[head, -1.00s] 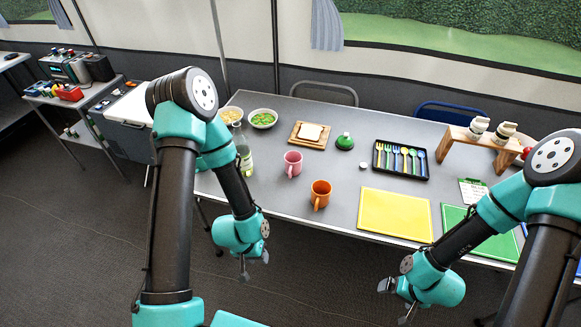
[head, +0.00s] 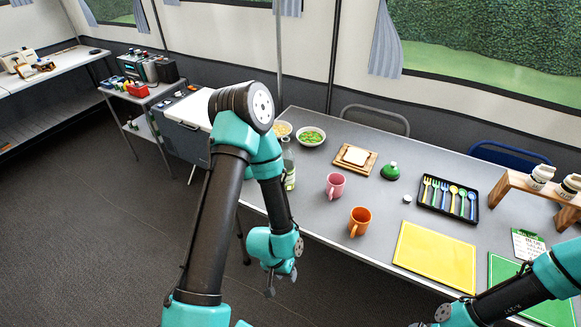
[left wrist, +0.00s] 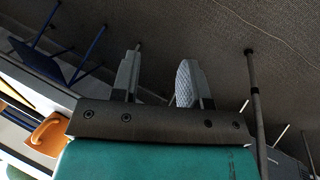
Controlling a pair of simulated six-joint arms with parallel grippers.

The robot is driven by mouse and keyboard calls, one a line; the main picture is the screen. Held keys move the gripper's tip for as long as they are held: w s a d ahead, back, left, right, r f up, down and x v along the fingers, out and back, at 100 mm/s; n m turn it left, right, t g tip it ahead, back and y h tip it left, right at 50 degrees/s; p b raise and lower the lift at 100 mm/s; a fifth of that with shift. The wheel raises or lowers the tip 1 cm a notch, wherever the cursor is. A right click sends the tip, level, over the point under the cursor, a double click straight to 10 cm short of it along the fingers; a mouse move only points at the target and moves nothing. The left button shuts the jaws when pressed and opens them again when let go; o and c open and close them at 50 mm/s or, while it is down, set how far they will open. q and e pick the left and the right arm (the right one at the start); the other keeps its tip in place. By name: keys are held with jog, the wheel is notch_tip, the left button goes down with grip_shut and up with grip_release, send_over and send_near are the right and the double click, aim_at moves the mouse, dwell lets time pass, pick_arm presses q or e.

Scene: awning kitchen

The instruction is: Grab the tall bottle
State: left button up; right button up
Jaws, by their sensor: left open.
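The tall bottle (head: 290,170) is clear with a greenish lower part. It stands upright at the left end of the grey table (head: 420,180), partly hidden behind my left arm. My left gripper (head: 277,284) hangs below and in front of the table's near edge, apart from the bottle. In the left wrist view its two fingers (left wrist: 155,85) are spread with nothing between them, and the floor shows beyond. The bottle is not seen in that view. My right arm shows at the lower right, but its gripper fingers are not clearly visible at the frame's bottom edge.
Near the bottle are a pink mug (head: 335,185), an orange mug (head: 360,221) and a bowl of green food (head: 311,137). A bread board (head: 355,160), cutlery tray (head: 448,198) and yellow mat (head: 435,256) lie further right.

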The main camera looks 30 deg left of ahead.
dwell(0.5)
pick_arm(q)
jog(key=o, duration=1.1)
jog(key=shift+w, duration=0.1)
